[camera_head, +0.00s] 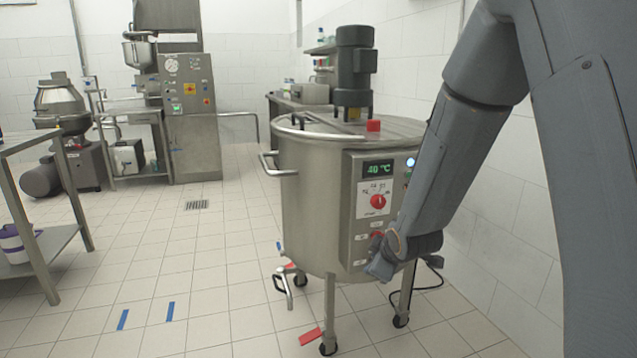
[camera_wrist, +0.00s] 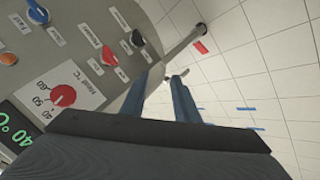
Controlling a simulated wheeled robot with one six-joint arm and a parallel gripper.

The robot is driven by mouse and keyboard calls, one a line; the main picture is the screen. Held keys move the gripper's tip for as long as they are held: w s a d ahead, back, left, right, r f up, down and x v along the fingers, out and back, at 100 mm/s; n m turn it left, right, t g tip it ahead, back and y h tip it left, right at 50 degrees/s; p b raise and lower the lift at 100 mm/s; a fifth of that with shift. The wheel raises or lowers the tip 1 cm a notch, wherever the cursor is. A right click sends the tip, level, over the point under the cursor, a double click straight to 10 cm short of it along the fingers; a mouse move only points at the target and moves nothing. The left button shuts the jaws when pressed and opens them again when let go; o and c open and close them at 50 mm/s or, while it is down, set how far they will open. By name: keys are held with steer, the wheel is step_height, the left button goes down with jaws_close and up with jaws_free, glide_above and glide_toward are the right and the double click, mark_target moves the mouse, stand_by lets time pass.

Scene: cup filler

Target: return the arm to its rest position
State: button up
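My gripper (camera_head: 380,268) hangs low in the head view, in front of the lower part of the steel tank's control panel (camera_head: 352,232). My grey arm comes down from the upper right and hides the panel's right side. In the wrist view, two blue-grey fingers of my gripper (camera_wrist: 165,74) stand apart with floor showing between them, and nothing is held. The tank's panel also shows at the left of the wrist view, with a red heat dial (camera_wrist: 62,96), a green display (camera_wrist: 14,132) and several knobs. I cannot tell whether a finger touches the tank.
The steel tank (camera_head: 310,215) stands on legs with casters, with a motor (camera_head: 355,65) on its lid. A steel table (camera_head: 62,243) is at the far left. Machines stand along the back wall. The tiled floor (camera_head: 190,260) left of the tank is mostly clear.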

steer(key=s+a+r+m+g, duration=0.1)
steer(key=s+r+m+g, duration=0.25)
steer(key=s, duration=0.85)
steer(key=s+a+r+m+g+p, duration=0.1)
steer(key=s+a+r+m+g, duration=0.2)
steer(key=s, duration=0.8)
steer(key=s+r+m+g, duration=0.25)
steer(key=s+r, duration=0.25)
steer(key=s, duration=0.7)
steer(key=d+r+m+h+p, duration=0.1)
steer(key=d+r+m+p, duration=0.2)
steer(key=d+r+p, duration=0.6)
steer(key=shift+w+r+p, duration=0.2)
steer(key=shift+r+p, duration=0.25)
steer(key=shift+p, duration=4.3)
